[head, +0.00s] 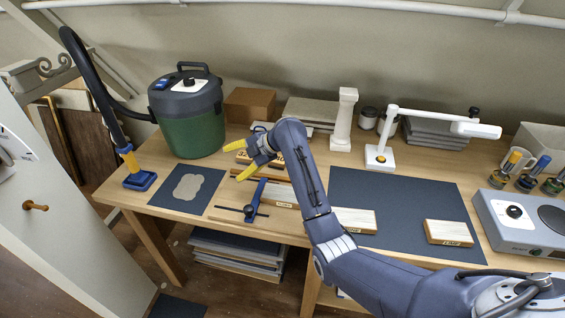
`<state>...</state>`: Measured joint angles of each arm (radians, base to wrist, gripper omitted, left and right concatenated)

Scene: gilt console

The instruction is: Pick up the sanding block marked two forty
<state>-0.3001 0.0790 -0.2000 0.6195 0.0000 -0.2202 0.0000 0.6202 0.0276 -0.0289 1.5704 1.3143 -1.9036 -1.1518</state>
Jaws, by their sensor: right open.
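My right gripper (241,159) is open, its two yellow fingertips pointing left, over the back left part of the bench. A pale wooden block (243,157) with dark marking shows beside and behind the fingers, mostly hidden by the gripper; I cannot tell whether they touch it. Another wooden block (356,221) lies on the dark mat just right of my forearm, its label partly covered. A third block (449,232) lies farther right on the mat, with small dark lettering. I cannot read for certain which block is marked two forty. My left gripper is not in view.
A blue clamp (255,204) stands on a wooden board in front of the gripper. A green vacuum (190,115) and its hose are at left. A white post (343,120) and a white lamp (385,153) stand behind the dark mat (395,195), which has bare room.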

